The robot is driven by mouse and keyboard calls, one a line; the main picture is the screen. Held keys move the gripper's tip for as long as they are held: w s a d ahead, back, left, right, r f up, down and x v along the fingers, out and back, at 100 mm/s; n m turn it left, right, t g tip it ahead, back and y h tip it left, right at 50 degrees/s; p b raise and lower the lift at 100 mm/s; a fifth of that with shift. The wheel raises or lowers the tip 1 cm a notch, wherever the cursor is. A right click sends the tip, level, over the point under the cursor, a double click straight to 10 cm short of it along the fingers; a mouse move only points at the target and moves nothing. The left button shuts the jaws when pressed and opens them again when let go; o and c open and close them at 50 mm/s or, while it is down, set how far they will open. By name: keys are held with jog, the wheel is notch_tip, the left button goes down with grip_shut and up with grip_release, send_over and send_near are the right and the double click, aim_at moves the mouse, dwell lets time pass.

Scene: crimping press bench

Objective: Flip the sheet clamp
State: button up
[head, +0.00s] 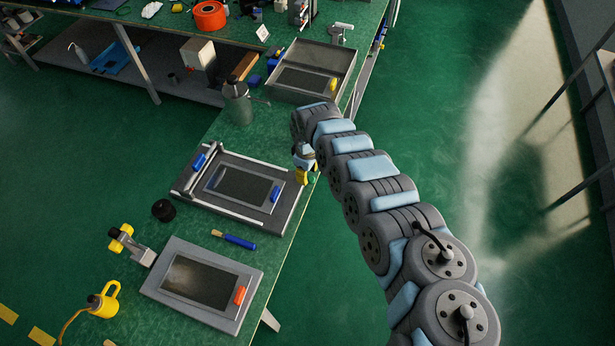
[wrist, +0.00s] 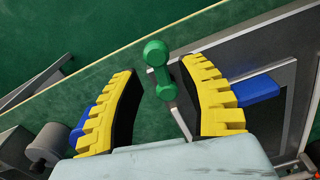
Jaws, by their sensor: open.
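A green dumbbell-shaped handle (wrist: 160,66) on a thin metal lever shows in the wrist view, beside a grey metal frame; it looks like the sheet clamp's handle. My gripper (wrist: 172,92) is open, its yellow ribbed fingers on either side of the handle and lever, with gaps visible on both sides. In the head view my gripper (head: 302,175) is at the right edge of the middle press frame (head: 188,178), which has a dark panel and two blue blocks. The green handle cannot be made out there.
A nearer frame (head: 233,314) carries an orange block (head: 239,295); a yellow-knobbed lever (head: 122,238) is beside it. A blue-handled brush (head: 235,240) lies between the frames. A grey canister (head: 238,103) and a walled tray (head: 345,62) stand farther back. Open floor is right of the bench.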

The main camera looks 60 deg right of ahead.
jog(key=shift+f, duration=0.95)
grip_shut()
